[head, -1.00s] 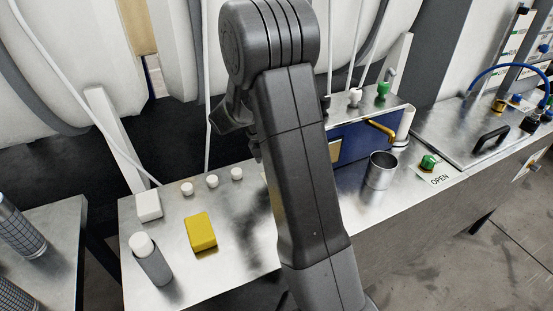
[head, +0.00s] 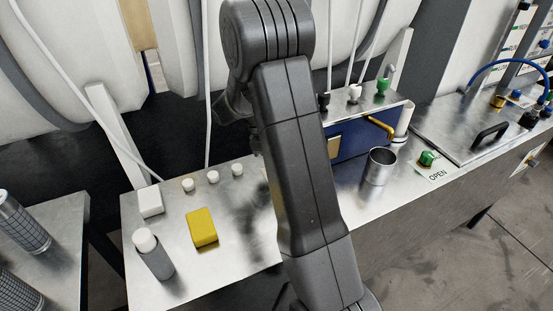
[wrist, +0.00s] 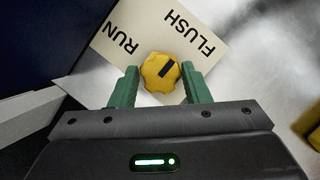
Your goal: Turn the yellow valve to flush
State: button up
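The yellow valve (wrist: 160,73) is a lobed round knob with a black pointer mark, in the middle of the wrist view. The mark slants up and right, toward the word FLUSH on the cream label (wrist: 172,20); RUN is printed to the left. My gripper (wrist: 160,76) has its two green fingers on either side of the knob, their tips looking to touch it. In the head view my arm hides both valve and gripper.
In the head view, the metal bench holds a yellow block (head: 202,228), a grey bottle with a white cap (head: 153,255), a white block (head: 150,201), and a metal cup (head: 379,166). A blue box (head: 352,142) with a brass spout stands behind the cup.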

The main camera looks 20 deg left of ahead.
jog(key=shift+o, duration=1.3)
jog(key=v, duration=1.3)
jog(key=shift+a+r, duration=0.2)
jog(key=shift+r, duration=0.2)
jog(key=shift+f, duration=0.1)
jog(key=x, duration=1.3)
jog(key=shift+d+f, duration=0.25)
jog(key=shift+f, duration=0.05)
